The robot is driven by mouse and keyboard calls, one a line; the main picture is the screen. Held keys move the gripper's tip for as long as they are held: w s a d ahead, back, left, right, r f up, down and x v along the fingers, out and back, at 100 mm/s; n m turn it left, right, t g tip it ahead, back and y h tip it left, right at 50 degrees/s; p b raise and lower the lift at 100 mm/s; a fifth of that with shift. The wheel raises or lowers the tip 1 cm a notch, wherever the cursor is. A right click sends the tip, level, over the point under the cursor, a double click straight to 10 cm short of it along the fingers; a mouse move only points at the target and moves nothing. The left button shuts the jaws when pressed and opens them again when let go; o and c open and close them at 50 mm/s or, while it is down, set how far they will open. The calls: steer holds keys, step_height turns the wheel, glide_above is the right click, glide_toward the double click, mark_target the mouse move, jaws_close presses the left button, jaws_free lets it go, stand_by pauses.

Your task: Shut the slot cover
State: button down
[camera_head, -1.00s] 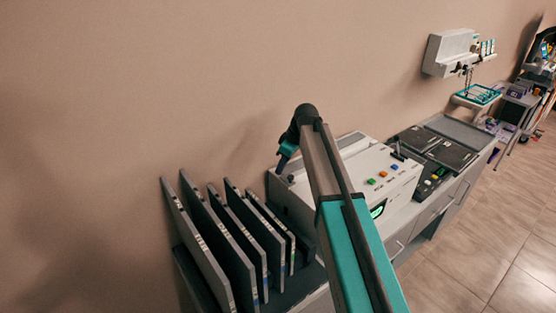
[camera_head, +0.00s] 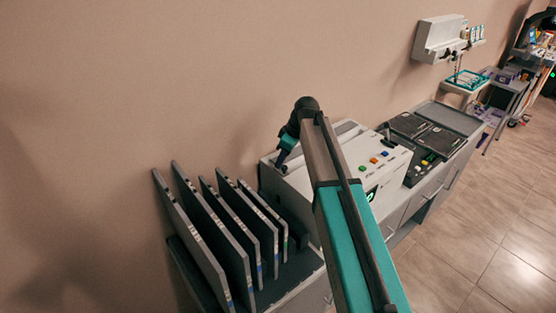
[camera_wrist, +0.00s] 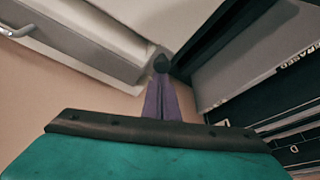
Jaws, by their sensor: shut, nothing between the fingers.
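The white machine (camera_head: 372,148) stands on the counter against the wall, with coloured buttons and a small green display on its front. A grey strip (camera_head: 345,131) runs along its top at the back. I cannot pick out the slot cover for certain; my arm hides part of the machine. My gripper (camera_head: 281,167) points down at the machine's left end, close to its top edge. In the wrist view my gripper (camera_wrist: 161,64) is shut and empty, between a pale housing (camera_wrist: 85,40) and a dark panel (camera_wrist: 225,40). I cannot tell whether it touches either.
A rack of several upright dark plates (camera_head: 210,225) stands left of the machine. Dark flat plates (camera_head: 437,139) lie on the counter to the right. A white wall unit (camera_head: 438,39) and a teal tray (camera_head: 467,79) are farther back. The tiled floor (camera_head: 490,235) at right is clear.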

steer(key=s+d, duration=0.2)
steer(key=s, duration=0.1)
steer(key=s+d+b, duration=0.1)
steer(key=shift+s+d, duration=0.25)
steer(key=shift+s, duration=0.1)
steer(key=shift+s+d, duration=0.15)
steer(key=shift+f, duration=0.1)
steer(key=w+a+r, duration=0.1)
steer(key=w+a, duration=0.1)
steer(key=a, duration=0.2)
steer(key=b+v, duration=0.3)
steer(key=v, duration=0.7)
stand_by(0.3)
